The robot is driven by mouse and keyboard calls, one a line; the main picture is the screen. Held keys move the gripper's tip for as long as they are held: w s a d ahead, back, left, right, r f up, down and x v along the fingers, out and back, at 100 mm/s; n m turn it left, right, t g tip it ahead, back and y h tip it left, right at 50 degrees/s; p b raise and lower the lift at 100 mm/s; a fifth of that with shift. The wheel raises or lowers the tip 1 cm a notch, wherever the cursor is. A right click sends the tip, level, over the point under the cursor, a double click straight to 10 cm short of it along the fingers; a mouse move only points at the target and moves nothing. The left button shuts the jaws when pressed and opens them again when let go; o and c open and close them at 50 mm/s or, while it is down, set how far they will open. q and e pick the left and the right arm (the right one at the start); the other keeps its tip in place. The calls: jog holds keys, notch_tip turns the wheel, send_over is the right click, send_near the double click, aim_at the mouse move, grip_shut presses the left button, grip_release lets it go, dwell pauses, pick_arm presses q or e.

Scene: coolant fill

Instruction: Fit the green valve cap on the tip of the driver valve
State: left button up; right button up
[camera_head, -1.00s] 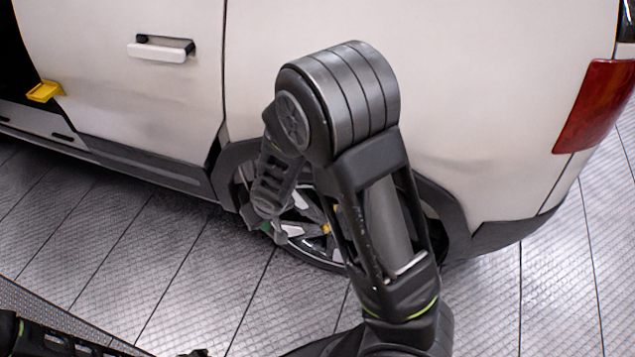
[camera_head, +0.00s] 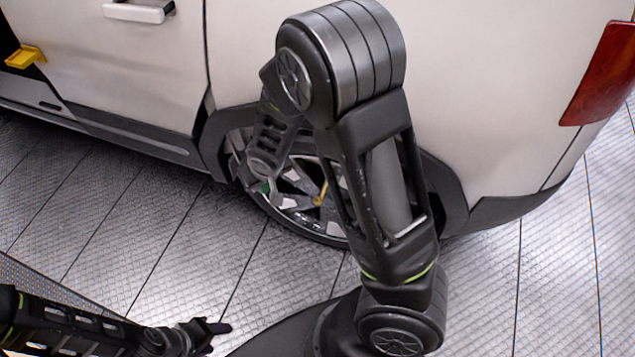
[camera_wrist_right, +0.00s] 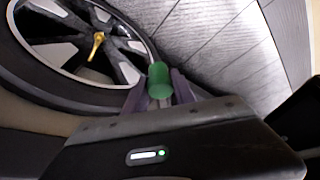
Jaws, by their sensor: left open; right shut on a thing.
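The green valve cap (camera_wrist_right: 158,80) is between the fingers of my right gripper (camera_wrist_right: 160,92) in the right wrist view, and the gripper is shut on it. In the head view only a small green patch of the cap (camera_head: 264,188) shows, at the left side of the wheel. A gold stem (camera_wrist_right: 97,46) that looks like the valve stands out from the wheel, apart from the cap; it also shows in the head view (camera_head: 319,196). My left gripper (camera_head: 212,328) is open and empty at the lower left, over the floor.
The wheel (camera_wrist_right: 70,50) with dark tyre and silver spokes sits under the white car (camera_head: 480,90). My right arm hides part of the wheel in the head view. A yellow piece (camera_head: 24,57) is at the door opening. The tiled floor (camera_head: 150,230) is clear.

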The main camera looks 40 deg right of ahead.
jog(key=d+f+m+h+b, duration=0.1)
jog(key=d+f+m+b, duration=0.2)
jog(key=d+f+b, duration=0.75)
pick_arm(q)
notch_tip(320, 180, down, 25)
jog(key=b, duration=1.2)
jog(key=shift+w+a+r, duration=0.2)
jog(key=shift+w+a, duration=0.05)
pick_arm(e)
jog(key=m+h, duration=0.1)
jog(key=m, duration=0.2)
send_over(318, 198)
jog(key=shift+w+g, duration=0.2)
jog(key=shift+g, duration=0.2)
pick_arm(q)
jog(key=shift+f, duration=0.1)
pick_arm(e)
jog(key=shift+f, duration=0.1)
pick_arm(q)
notch_tip(318, 198, down, 6)
jog(key=w+a+b, duration=0.1)
jog(key=b, duration=0.5)
jog(key=shift+w+a+t, duration=0.15)
jog(key=shift+w+t, duration=0.05)
jog(key=shift+t, duration=0.1)
pick_arm(e)
notch_tip(318, 198, down, 6)
jog(key=shift+s+r, duration=0.1)
